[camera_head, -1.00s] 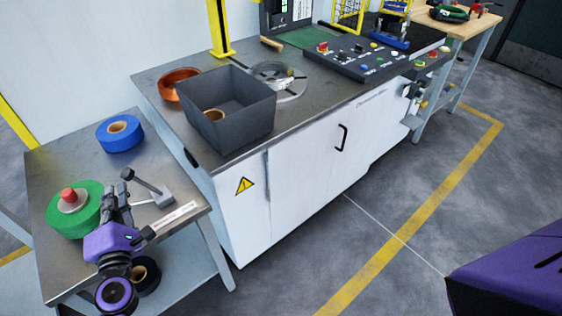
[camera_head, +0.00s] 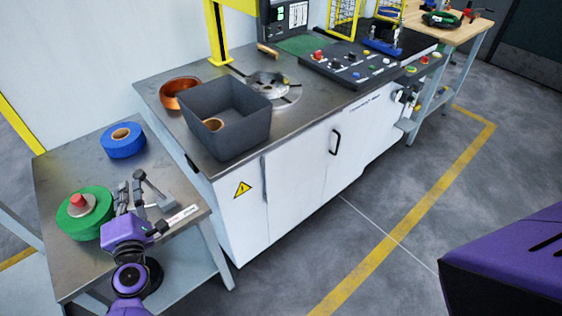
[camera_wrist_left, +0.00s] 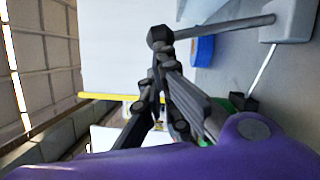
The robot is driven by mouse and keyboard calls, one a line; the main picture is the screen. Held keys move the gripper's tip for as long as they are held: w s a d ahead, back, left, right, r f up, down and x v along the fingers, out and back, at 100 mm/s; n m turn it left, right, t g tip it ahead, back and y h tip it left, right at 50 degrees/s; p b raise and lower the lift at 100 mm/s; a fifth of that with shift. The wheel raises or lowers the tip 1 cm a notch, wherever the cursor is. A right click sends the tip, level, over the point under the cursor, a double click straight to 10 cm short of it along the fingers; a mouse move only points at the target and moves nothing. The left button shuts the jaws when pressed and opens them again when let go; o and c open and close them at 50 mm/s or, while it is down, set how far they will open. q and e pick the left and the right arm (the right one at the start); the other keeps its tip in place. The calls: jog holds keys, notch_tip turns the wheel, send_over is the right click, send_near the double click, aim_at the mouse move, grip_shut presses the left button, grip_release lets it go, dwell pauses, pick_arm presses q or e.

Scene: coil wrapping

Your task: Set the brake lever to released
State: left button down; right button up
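The brake lever (camera_head: 152,186) is a grey bar with a dark knob at its end, on a base on the small metal table at the left. It slants up to the left from its base. A labelled plate lies beside it. My left gripper (camera_head: 130,186) is beside the lever's knob end. In the left wrist view the dark fingers (camera_wrist_left: 163,72) converge just below the knob (camera_wrist_left: 159,38); the lever bar (camera_wrist_left: 225,27) runs right from it. Whether the fingers are apart or touch the knob is unclear. My right gripper is out of view.
A green roll (camera_head: 97,225) with a red knob stands left of my gripper, and a blue roll (camera_head: 122,148) is behind. A grey open bin (camera_head: 240,140) is on the white machine to the right. The floor ahead is clear.

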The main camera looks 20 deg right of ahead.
pick_arm(q)
jog(key=w+d+r+p, duration=0.1)
jog(key=w+d+r, duration=0.1)
jog(key=d, duration=0.5)
jog(key=shift+r, duration=0.25)
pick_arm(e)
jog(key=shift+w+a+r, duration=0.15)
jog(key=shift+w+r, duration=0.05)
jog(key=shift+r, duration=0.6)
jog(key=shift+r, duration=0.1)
pick_arm(q)
jog(key=shift+a+p, duration=0.15)
jog(key=shift+p, duration=0.15)
